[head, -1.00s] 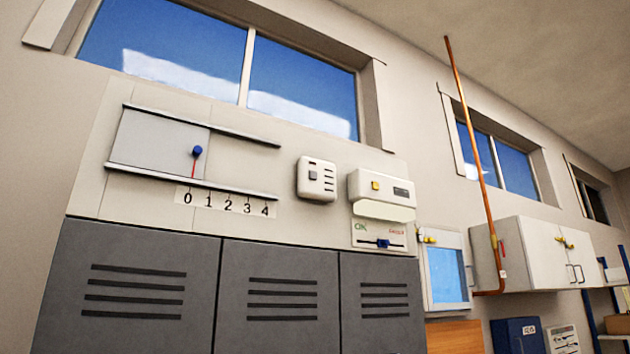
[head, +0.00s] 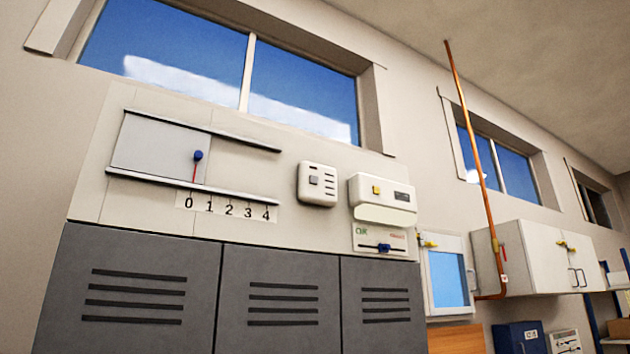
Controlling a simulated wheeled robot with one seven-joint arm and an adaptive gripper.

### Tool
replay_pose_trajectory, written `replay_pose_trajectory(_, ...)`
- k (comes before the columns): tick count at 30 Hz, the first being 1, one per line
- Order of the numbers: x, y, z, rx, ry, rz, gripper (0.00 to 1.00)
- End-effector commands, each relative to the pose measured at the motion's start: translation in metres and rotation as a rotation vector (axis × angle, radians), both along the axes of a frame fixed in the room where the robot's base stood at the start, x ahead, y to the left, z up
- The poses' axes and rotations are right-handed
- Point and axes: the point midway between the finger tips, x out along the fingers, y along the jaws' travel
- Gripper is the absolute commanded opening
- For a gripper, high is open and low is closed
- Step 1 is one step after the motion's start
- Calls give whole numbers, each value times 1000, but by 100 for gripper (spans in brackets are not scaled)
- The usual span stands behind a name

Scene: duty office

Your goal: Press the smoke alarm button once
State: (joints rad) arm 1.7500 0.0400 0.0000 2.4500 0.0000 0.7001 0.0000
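A white box with a grey square button (head: 313,180) and several dark slots is mounted on the wall panel; it looks like the smoke alarm (head: 318,185). To its right is another white unit (head: 382,198) with a yellow square button (head: 376,190) and a small dark display. I cannot read a label that tells which one is the smoke alarm. My gripper is not in view.
Left of the boxes is a sliding panel (head: 155,146) with a blue knob and a 0 to 4 scale. Below are grey lockers (head: 130,290). A blue slider (head: 384,248) sits under the yellow-button unit. Right are a copper pipe (head: 472,130) and white cabinet (head: 530,255).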

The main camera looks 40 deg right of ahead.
Motion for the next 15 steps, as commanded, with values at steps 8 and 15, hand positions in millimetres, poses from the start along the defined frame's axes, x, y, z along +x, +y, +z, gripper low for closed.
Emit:
replay_pose_trajectory(8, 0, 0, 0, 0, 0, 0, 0)
replay_pose_trajectory(15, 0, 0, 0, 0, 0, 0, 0)
